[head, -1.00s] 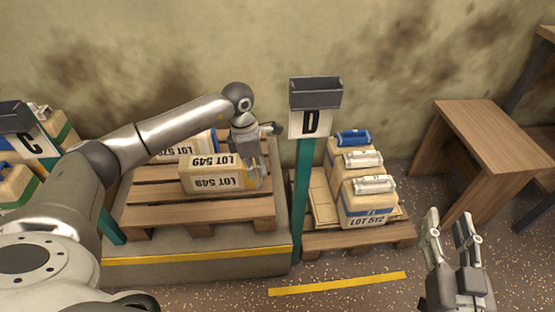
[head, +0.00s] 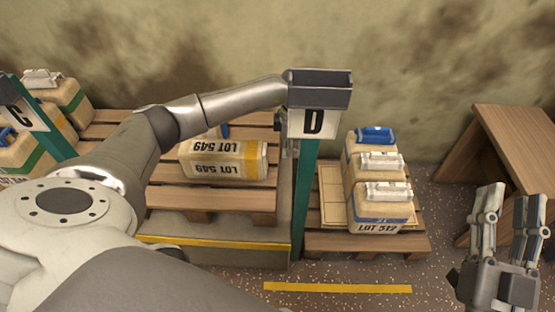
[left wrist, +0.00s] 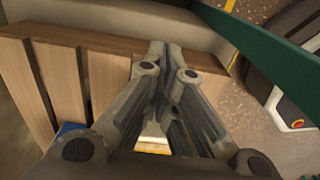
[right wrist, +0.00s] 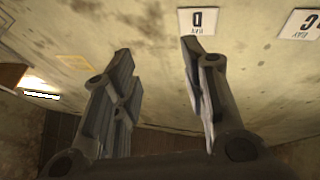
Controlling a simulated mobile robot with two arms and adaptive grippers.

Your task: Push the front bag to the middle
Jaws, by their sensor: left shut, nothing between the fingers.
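The front bag (head: 224,161), cream with a yellow end and marked LOT 549, lies on the left wooden pallet (head: 200,199). Another bag (head: 224,131) lies behind it, mostly hidden by my left arm. My left gripper is largely hidden behind the D sign in the head view, to the right of the front bag. In the left wrist view my left gripper (left wrist: 163,48) is shut and empty over the pallet slats. A small cream and yellow patch shows between its links. My right gripper (head: 507,190) is open and empty at the far right; the right wrist view shows its spread fingers (right wrist: 157,55).
The D sign (head: 313,123) on a green post (head: 303,205) stands at the left pallet's right edge. Several stacked bags (head: 380,195) stand on another pallet (head: 350,242). A wooden table (head: 515,140) is at right. Bags (head: 68,100) stand by the C sign (head: 22,112).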

